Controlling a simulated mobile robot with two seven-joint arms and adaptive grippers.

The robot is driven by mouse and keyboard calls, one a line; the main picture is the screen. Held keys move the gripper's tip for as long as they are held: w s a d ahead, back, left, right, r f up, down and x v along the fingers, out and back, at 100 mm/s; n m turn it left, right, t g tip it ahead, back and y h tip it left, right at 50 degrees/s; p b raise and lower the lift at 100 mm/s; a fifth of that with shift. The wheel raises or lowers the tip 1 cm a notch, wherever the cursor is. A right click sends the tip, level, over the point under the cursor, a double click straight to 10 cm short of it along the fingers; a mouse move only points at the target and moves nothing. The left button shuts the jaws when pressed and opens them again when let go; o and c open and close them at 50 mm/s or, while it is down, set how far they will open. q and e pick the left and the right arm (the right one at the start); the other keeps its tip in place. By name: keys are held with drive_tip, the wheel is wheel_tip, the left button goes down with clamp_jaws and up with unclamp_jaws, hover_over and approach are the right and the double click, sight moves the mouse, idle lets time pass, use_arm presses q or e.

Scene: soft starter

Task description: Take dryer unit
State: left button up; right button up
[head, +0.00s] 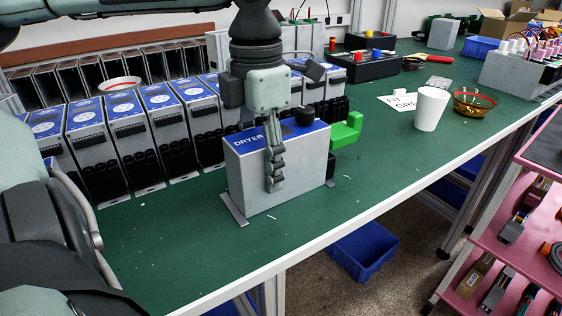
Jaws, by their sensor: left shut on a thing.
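The dryer unit (246,177) is a grey box with a blue top edge marked "DRYER" and a dark knob on top. It stands upright on the green workbench near the front edge. My left gripper (274,181) comes down from above and is shut on the dryer unit. One finger lies against its front face; the other finger is hidden behind the box. My right gripper does not show in the head view.
A row of grey and blue units (88,147) stands close behind on the left. A green part (347,130) sits just right of the dryer. The green bench (375,165) is clear between.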

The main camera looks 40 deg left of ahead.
use_arm(q)
drive_tip(key=c, duration=0.8)
drive_tip(key=shift+o, duration=0.2)
drive_tip(key=shift+r, duration=0.1)
